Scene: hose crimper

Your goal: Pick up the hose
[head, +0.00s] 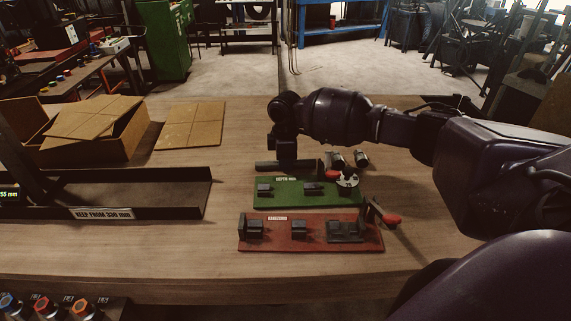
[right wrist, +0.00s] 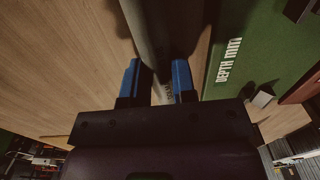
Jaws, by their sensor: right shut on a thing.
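The hose is a dark grey tube (head: 266,166) lying left to right just behind the green fixture in the head view. In the right wrist view the hose (right wrist: 158,35) runs up from between my gripper's blue fingers. My right gripper (right wrist: 160,82) is shut on the hose, with one finger on each side. In the head view this gripper (head: 286,160) points down over the hose and hides part of it. I cannot tell whether the hose is clear of the table. My left gripper is not in view.
The green fixture (head: 265,202) labelled for depth and a red fixture (head: 310,243) with a red-knobbed lever stand in front. Small metal fittings (head: 361,158) lie right of the hose. A dark labelled tray (head: 180,190) and an open cardboard box (head: 85,150) are left.

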